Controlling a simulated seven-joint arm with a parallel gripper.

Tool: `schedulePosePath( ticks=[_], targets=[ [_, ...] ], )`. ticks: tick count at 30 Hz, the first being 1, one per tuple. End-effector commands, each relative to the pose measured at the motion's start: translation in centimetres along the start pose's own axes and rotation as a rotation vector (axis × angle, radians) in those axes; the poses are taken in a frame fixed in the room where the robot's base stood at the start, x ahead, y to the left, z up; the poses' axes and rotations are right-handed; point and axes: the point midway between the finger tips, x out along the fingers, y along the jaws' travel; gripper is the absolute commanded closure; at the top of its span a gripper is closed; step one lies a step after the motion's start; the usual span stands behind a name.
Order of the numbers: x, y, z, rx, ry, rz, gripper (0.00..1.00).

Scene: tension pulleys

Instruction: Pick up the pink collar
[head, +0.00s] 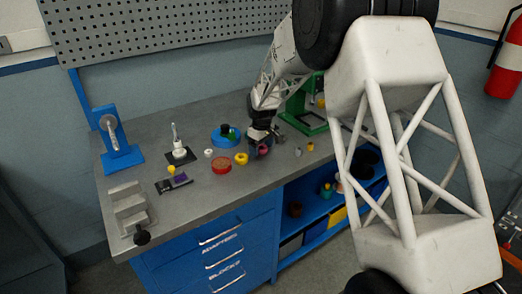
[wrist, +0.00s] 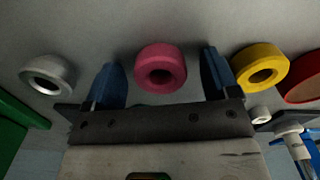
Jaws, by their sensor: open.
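The pink collar (wrist: 161,68) is a thick ring on the bench, in the middle of the wrist view. My gripper (wrist: 161,80) is open, with one blue finger on each side of the collar. A gap shows between the collar and each finger. I cannot tell from the pictures how high the fingertips are over the bench. In the head view my gripper (head: 258,150) is low over the bench, and a small part of the pink collar (head: 263,150) shows by it.
A yellow collar (wrist: 260,67) lies close to the right finger, with a red round part (wrist: 306,90) beyond it. A silver collar (wrist: 47,75) lies left of the left finger. A green stand (head: 304,117) is behind my gripper. The bench (head: 205,195) is clear toward its front edge.

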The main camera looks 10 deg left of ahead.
Motion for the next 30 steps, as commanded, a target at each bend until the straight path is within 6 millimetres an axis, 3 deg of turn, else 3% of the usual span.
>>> schedulePosePath(
  ticks=[15, 25, 30],
  targets=[
    [-0.04, 0.0, -0.01, 0.0, 0.0, 0.0, 0.2],
    [-0.05, 0.0, -0.01, 0.0, 0.0, 0.0, 0.71],
    [-0.05, 0.0, 0.0, 0.0, 0.0, 0.0, 0.72]
  ],
)
